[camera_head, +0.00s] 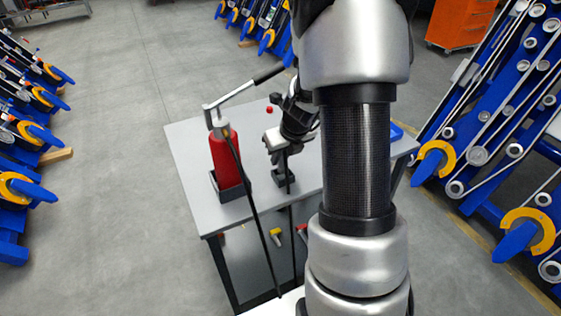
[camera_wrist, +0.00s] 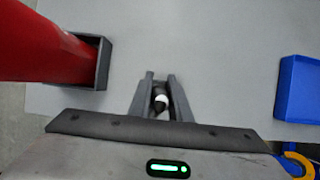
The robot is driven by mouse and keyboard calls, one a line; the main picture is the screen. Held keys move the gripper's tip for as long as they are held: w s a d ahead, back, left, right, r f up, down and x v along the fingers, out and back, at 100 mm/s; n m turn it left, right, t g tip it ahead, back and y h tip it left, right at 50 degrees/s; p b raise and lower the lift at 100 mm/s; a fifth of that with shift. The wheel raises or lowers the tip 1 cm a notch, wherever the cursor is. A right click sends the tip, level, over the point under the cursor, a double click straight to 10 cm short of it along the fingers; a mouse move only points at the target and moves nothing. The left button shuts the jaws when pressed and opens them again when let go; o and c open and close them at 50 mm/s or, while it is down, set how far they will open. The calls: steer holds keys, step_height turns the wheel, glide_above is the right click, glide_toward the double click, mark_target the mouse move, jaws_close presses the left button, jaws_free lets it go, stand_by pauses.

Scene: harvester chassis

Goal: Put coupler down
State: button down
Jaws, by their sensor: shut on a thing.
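My gripper (camera_head: 283,150) is over the grey table, right of the red pump. It is shut on the coupler, a small dark piece with a white band (camera_wrist: 161,100) that shows between the two fingers in the wrist view. Much of the coupler is hidden by the fingers. A thin black hose (camera_head: 291,215) runs down from there past the table's front edge.
The grey table (camera_head: 191,137) carries a red hand pump (camera_head: 226,160) with a long lever, in a dark holder (camera_wrist: 104,62). A blue tray (camera_wrist: 299,92) lies at the table's right. Another black hose hangs from the pump. Blue machine frames (camera_head: 500,110) stand around. The table between pump and tray is mostly clear.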

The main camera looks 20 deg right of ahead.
steer(key=shift+f, duration=0.55)
steer(key=shift+f+b, duration=0.45)
steer(key=shift+f, duration=0.1)
steer(key=shift+s, duration=0.1)
